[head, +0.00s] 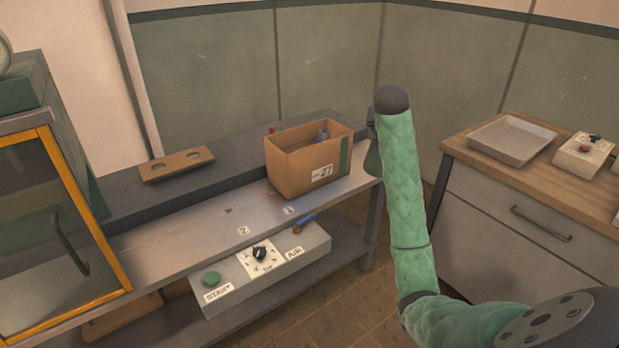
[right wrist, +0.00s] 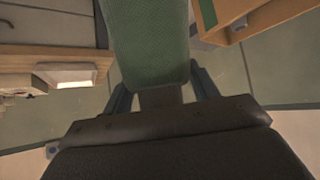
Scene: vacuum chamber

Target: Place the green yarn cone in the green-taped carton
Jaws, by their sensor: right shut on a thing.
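The brown carton (head: 295,172) stands open on the metal bench, with a strip of green tape at its right end and a white label on its front. Something grey-blue (head: 322,135) shows inside it. The green yarn cone (head: 373,158) hangs just right of the carton, outside it and partly hidden by my right arm. My right gripper (right wrist: 161,92) is shut on the green yarn cone (right wrist: 151,40) in the right wrist view. The carton also shows there at the top right (right wrist: 245,18), apart from the cone. My left gripper is not in view.
A wooden holder with two holes (head: 177,164) lies on the bench's back ledge. A control box (head: 262,270) sits below the bench top. A yellow-framed cabinet door (head: 60,230) is at left. A counter with a metal tray (head: 512,142) is at right.

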